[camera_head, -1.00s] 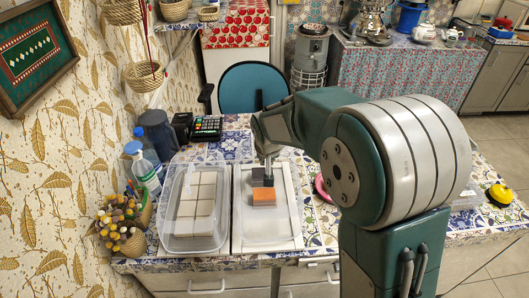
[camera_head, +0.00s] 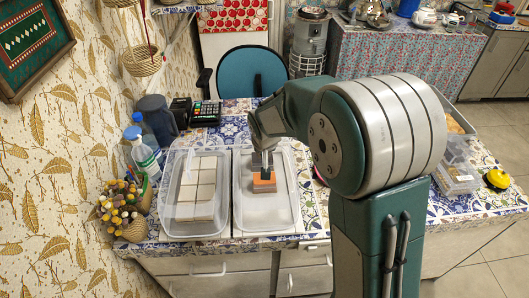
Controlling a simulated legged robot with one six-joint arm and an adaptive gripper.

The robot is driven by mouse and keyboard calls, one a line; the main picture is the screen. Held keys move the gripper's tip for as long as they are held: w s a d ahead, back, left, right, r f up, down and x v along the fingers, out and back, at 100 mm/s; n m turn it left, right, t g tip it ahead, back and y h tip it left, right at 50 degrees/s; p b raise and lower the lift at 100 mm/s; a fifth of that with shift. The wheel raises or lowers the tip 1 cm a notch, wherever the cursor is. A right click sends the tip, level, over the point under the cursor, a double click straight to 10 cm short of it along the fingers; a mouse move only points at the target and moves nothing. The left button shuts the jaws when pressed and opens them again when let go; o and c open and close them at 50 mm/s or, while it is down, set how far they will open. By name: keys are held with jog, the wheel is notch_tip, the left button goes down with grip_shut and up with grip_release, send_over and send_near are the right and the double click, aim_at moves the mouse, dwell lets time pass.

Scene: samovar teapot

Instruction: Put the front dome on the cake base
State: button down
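Two clear, box-like plastic containers stand side by side on the tiled table. The left one (camera_head: 178,218) has several pale square pieces (camera_head: 197,188) in it. The right one (camera_head: 265,218) has a small block with an orange top (camera_head: 262,187) and a pale lower part. I cannot tell which parts are the front dome or the cake base. My gripper (camera_head: 265,172) points down inside the right container's outline, with its dark fingers at the back of the orange block. The fingers are too small to tell whether they are open or touching it.
Bottles (camera_head: 144,157), a dark jug (camera_head: 158,122) and a pot of dried flowers (camera_head: 126,213) stand left of the containers. A card terminal (camera_head: 205,112) is behind them. Clear boxes (camera_head: 455,178) and a yellow item (camera_head: 497,179) are at the right. A blue chair (camera_head: 252,82) stands behind.

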jog(key=shift+a, duration=0.25)
jog(key=shift+d, duration=0.2)
jog(key=shift+d+f, duration=0.1)
jog(key=shift+f, duration=0.3)
dwell(0.6)
jog(key=c, duration=0.6)
grip_release()
